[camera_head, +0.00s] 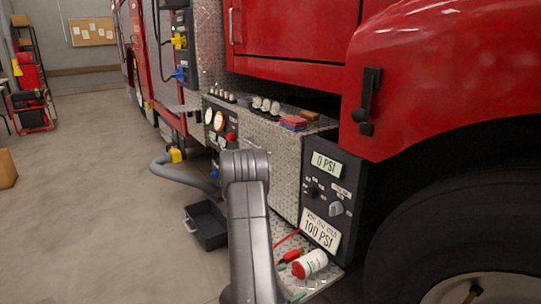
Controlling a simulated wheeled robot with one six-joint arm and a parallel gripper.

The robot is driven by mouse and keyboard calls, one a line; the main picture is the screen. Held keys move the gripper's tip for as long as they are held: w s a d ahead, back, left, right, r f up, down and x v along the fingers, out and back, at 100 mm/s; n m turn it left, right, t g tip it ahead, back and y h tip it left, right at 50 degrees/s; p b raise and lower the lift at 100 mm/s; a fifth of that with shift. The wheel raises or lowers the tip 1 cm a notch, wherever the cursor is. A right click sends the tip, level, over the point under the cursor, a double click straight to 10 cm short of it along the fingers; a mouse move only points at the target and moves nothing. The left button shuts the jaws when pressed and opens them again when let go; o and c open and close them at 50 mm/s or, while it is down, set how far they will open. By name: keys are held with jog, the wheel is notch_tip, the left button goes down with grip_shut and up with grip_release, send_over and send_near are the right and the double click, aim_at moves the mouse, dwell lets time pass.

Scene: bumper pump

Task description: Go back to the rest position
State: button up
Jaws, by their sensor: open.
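My arm shows as a grey link rising from the bottom centre to a joint in front of the fire truck's bumper pump. My gripper does not show; the far part of the arm is out of sight behind the joint. A control panel (331,191) on the right of the bumper has a display reading 0 PSI (326,166), knobs, and a label reading 100 PSI (320,231). A gauge panel (219,124) with round dials and a red knob is partly hidden by the arm.
A red and white can (309,263) lies on the lower step beside red-handled tools (290,255). A black tray (206,225) sits on the floor to the left, near a grey hose (185,177). The truck's front wheel (470,240) is at right. Open floor (90,220) lies left.

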aim_at(300, 279)
jog(key=shift+b+x, duration=0.45)
jog(key=shift+x, duration=2.4)
jog(key=shift+s+f+b, duration=0.1)
jog(key=shift+b, duration=0.2)
